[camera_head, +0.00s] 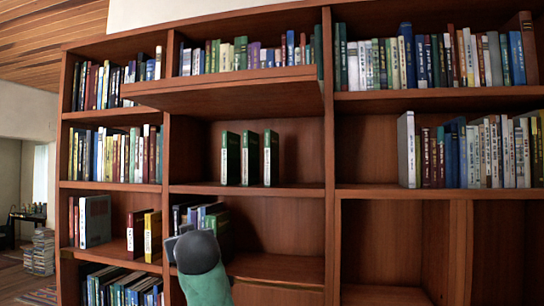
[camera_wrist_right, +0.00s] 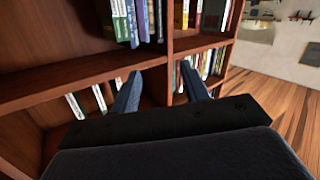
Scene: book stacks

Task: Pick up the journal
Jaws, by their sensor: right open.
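No book can be read as the journal by its title. Three matching green books with white spines (camera_head: 248,158) stand upright and apart on the middle shelf of the centre bay. They also show in the right wrist view (camera_wrist_right: 76,106), which looks upside down. My right gripper (camera_head: 177,240) is below and left of them, in front of the lower centre compartment. Its two dark fingers (camera_wrist_right: 160,82) are spread with nothing between them. My right wrist partly covers the books in that lower compartment. My left gripper is not in view.
Several blue and green books (camera_head: 190,212) stand in the lower centre compartment, near my right gripper. A red book (camera_head: 135,232) and a yellow book (camera_head: 152,236) stand to the left. A shelf board (camera_head: 235,88) juts out above the green books. The compartments at lower right are empty.

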